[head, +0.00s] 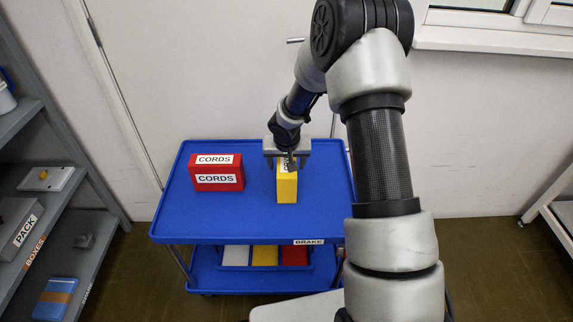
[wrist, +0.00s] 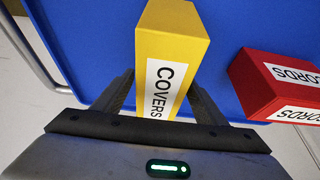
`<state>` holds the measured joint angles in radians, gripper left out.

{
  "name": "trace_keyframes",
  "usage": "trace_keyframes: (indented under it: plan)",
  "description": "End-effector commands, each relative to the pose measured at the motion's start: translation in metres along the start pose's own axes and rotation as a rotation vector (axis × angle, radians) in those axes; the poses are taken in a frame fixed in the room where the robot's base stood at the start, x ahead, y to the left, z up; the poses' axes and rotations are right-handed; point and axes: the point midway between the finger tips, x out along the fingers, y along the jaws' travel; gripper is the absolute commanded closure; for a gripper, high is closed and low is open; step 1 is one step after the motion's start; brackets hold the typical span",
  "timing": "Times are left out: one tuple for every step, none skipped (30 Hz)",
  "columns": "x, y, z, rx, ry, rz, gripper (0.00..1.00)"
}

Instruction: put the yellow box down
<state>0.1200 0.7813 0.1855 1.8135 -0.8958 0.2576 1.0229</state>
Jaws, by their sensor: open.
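The yellow box (head: 287,186) stands on the blue top of the cart (head: 240,220), right of its middle. In the wrist view the yellow box (wrist: 172,40) carries a white label reading COVERS. My gripper (head: 287,158) is directly over the box. In the wrist view my gripper (wrist: 160,95) has its fingers apart, one on each side of the box, with a gap visible beside it. The box's underside is hidden.
A red box (head: 217,173) labelled CORDS stands to the left on the cart top; it also shows in the wrist view (wrist: 275,85). The cart's front is clear. Yellow, white and red bins (head: 265,256) sit on the lower shelf. A grey shelf unit (head: 60,215) stands at left.

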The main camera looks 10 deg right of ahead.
Motion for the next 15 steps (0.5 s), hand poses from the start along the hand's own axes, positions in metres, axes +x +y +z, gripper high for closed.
trace_keyframes:
  plan:
    - [-0.014,0.0,-0.002,0.001,0.003,0.0,0.34]
    - [-0.021,0.0,-0.002,0.0,0.003,0.0,0.34]
    - [-0.03,0.0,-0.002,0.001,0.003,0.0,0.34]
    - [-0.037,0.0,-0.003,0.001,0.003,0.0,0.34]
    - [-0.044,0.0,-0.002,0.001,0.003,0.0,0.34]
    - [-0.053,0.0,-0.002,0.001,0.003,0.0,0.34]
    - [-0.059,0.0,-0.003,0.0,0.004,0.0,0.34]
    - [-0.065,0.0,-0.002,0.001,0.003,0.0,0.34]
    - [-0.073,0.0,-0.002,0.001,0.003,0.0,0.34]
    - [-0.078,0.0,-0.002,0.0,0.002,0.0,0.34]
    - [-0.083,0.0,-0.001,0.0,0.002,0.0,0.34]
    - [-0.088,0.0,-0.001,0.001,0.001,0.0,0.34]
    - [-0.092,0.0,-0.001,0.001,0.001,0.0,0.34]
    - [-0.095,0.0,-0.001,0.0,0.001,0.0,0.34]
    - [-0.098,0.0,-0.001,0.0,0.002,0.0,0.34]
